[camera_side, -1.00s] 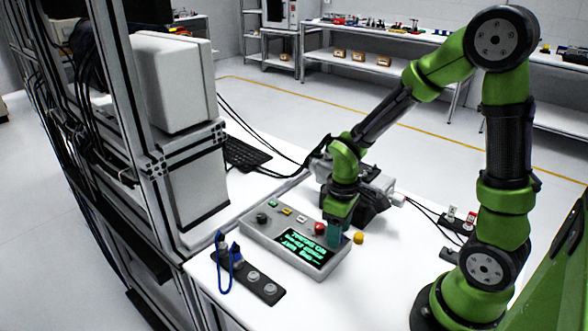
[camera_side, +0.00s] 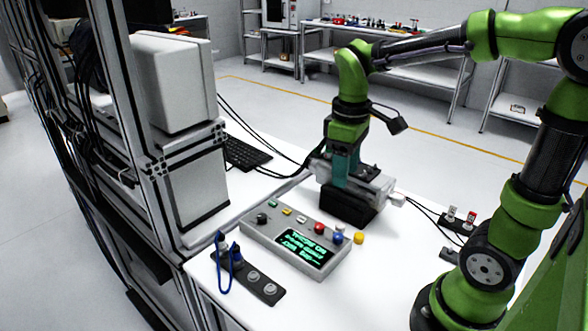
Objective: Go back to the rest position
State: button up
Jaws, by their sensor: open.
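My gripper (camera_side: 345,180) points down at the far side of the control box, in front of or over the grey and black device (camera_side: 352,200). Its fingertips are hard to make out against that device, and I see nothing held in it. The control box (camera_side: 262,236) lies on the white table with a lit screen of green text (camera_side: 305,246). A red button (camera_side: 319,228), a blue button (camera_side: 338,238) and a yellow button (camera_side: 359,238) show at its right end.
A black plate (camera_side: 262,288) with blue cable plugs (camera_side: 225,250) lies at the table's front left. A keyboard (camera_side: 245,154) is behind it. A small switch block (camera_side: 460,218) sits at the right. The white table (camera_side: 385,270) is clear right of the control box.

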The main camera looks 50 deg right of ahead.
jog(key=s+a+r+m+t+y, duration=0.2)
jog(key=s+a+r+m+t, duration=0.1)
jog(key=s+a+m+t, duration=0.2)
jog(key=shift+s+a+m+t, duration=0.25)
jog(key=shift+m+t, duration=0.35)
jog(key=shift+t, duration=0.5)
dwell(0.4)
